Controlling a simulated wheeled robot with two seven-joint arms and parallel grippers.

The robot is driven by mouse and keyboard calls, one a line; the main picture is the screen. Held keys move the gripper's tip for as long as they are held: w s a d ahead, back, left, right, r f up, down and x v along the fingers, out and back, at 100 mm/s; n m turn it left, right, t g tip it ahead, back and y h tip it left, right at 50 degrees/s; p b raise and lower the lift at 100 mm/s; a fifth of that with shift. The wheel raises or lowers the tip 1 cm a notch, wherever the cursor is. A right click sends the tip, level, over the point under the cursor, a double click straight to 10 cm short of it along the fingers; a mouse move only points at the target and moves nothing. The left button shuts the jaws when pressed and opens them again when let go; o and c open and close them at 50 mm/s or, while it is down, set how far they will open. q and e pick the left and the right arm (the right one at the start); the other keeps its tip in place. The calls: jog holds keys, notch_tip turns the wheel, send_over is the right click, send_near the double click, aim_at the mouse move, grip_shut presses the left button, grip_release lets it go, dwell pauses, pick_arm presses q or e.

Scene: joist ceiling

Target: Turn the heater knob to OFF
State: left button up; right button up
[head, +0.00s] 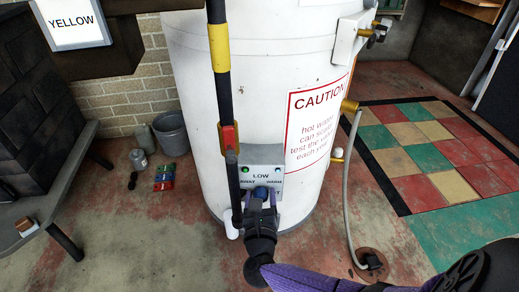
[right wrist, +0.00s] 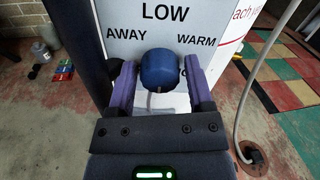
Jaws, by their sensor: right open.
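The heater knob (head: 262,193) is blue and sits on the grey control panel (head: 263,156) low on the white water heater (head: 200,85). It also shows in the right wrist view (right wrist: 162,67). The panel reads LOW at the top, AWAY on the left and WARM on the right; lettering below the knob is mostly hidden. No OFF label is readable, and I cannot tell the knob's setting. My right gripper (right wrist: 160,78) is open, with one purple finger on each side of the knob. A gap shows beside the knob; contact is unclear. My left gripper is out of view.
A black pipe with yellow and red bands (head: 222,95) runs down just left of the panel. A grey hose (head: 348,190) hangs on the right. A bucket (head: 171,133) and small coloured items (head: 164,178) stand on the floor at left.

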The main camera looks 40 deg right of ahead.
grip_shut()
